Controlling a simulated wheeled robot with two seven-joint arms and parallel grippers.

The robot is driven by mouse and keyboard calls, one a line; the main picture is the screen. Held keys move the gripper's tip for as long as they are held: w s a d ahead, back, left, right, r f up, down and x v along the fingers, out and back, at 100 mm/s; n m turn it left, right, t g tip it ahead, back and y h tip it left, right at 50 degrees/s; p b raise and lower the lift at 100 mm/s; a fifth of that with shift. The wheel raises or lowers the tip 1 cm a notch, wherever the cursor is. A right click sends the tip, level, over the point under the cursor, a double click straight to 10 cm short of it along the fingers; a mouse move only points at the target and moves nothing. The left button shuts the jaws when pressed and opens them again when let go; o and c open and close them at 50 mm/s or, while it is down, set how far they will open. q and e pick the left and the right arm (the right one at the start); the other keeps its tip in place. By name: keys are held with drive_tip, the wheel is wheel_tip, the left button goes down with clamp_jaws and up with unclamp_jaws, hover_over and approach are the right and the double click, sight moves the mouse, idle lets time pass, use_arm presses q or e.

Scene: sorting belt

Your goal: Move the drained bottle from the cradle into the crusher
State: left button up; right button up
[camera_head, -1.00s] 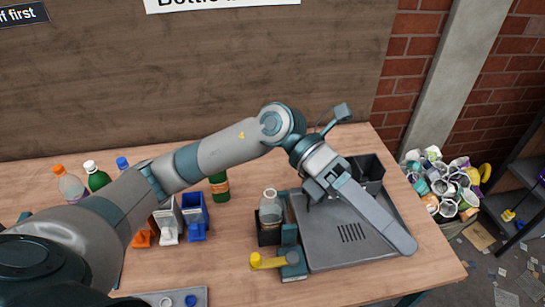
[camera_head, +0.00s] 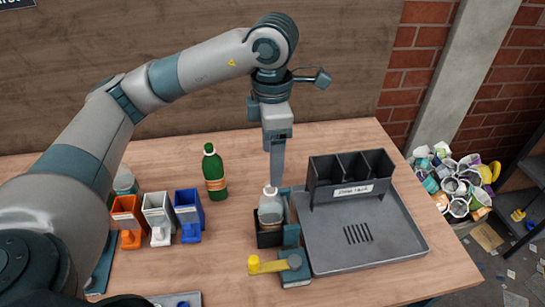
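A clear bottle (camera_head: 270,207) without a cap stands upright in a small dark open box (camera_head: 267,238) at the centre of the table. A teal device with a yellow-tipped lever (camera_head: 268,264) adjoins this box. I cannot tell for certain whether this box is the cradle or the crusher. My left gripper (camera_head: 276,184) points straight down at the bottle's neck. Its fingers show edge-on, so its opening and any contact are unclear. A dark rack with three empty compartments (camera_head: 351,190) stands at the back of a grey tray (camera_head: 405,240). My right gripper is out of view.
A green bottle (camera_head: 214,172) with an orange label stands behind and left of the box. Orange (camera_head: 129,215), white (camera_head: 159,217) and blue (camera_head: 188,214) bins stand farther left. A heap of crushed containers (camera_head: 458,185) lies beyond the table's right edge. The tray's flat area is clear.

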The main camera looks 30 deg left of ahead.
sight(272, 206)
use_arm(q)
drive_tip(key=shift+f, duration=0.1)
wheel_tip(272, 206, down, 17)
drive_tip(key=p, duration=0.5)
drive_tip(key=shift+f+p, duration=0.15)
drive_tip(key=shift+p, duration=0.25)
drive_tip(key=c, duration=1.1)
